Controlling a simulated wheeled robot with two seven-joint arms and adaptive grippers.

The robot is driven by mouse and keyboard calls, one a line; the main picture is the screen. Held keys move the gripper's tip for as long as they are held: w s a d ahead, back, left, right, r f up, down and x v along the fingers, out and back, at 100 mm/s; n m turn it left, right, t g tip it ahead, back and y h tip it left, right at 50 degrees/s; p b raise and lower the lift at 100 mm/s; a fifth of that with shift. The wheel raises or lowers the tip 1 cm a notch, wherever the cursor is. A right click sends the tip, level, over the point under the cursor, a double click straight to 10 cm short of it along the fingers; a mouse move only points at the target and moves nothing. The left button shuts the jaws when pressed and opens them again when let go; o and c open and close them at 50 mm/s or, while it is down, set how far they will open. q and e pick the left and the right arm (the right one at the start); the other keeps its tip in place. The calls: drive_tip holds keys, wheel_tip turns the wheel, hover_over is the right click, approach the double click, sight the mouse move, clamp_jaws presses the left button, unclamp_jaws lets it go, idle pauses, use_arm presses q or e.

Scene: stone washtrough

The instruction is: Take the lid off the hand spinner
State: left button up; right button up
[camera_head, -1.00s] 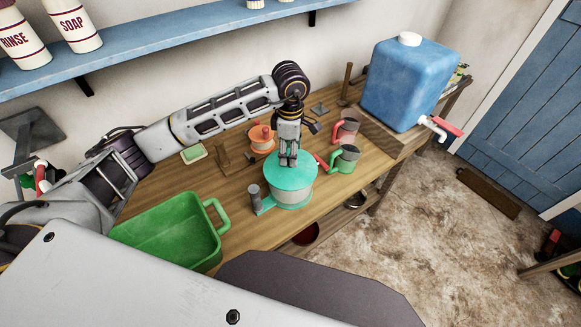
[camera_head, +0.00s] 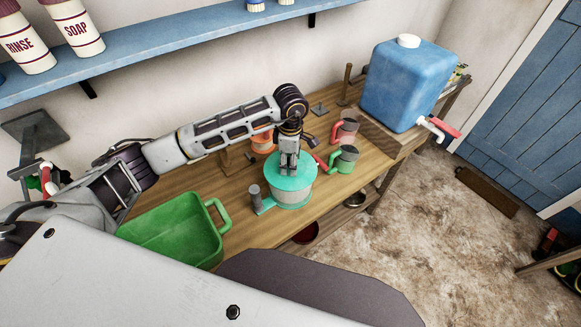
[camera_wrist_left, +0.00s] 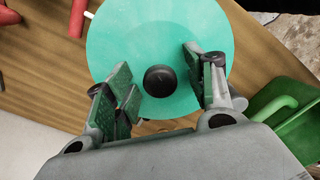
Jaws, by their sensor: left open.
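The hand spinner (camera_head: 292,198) stands on the wooden bench, a pale tub with a teal rim and a grey-knobbed crank (camera_head: 255,194) at its left. Its teal lid (camera_head: 302,182) lies on top; in the left wrist view the lid (camera_wrist_left: 130,40) is a round disc with a black knob (camera_wrist_left: 160,81) at its middle. My left gripper (camera_head: 289,172) points down over the lid. In the left wrist view the left gripper (camera_wrist_left: 160,85) is open, with one finger on each side of the knob and gaps between. My right gripper is not in view.
A green basin (camera_head: 175,235) stands left of the spinner. Red (camera_head: 347,130) and green (camera_head: 346,158) jugs stand close behind it to the right. An orange spool-like item (camera_head: 262,140) is behind. A blue water container (camera_head: 408,85) stands at the bench's far end.

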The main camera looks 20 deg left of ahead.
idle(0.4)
use_arm(q)
drive_tip(key=shift+c, duration=1.2)
drive_tip(key=c, duration=0.9)
drive_tip(key=shift+r, duration=0.1)
drive_tip(key=shift+r+b, duration=0.3)
drive_tip(key=shift+r, duration=0.65)
wheel_tip(320, 180, up, 6)
drive_tip(key=shift+r+b, duration=0.2)
drive_tip(key=shift+b, duration=0.45)
drive_tip(key=shift+r, duration=0.7)
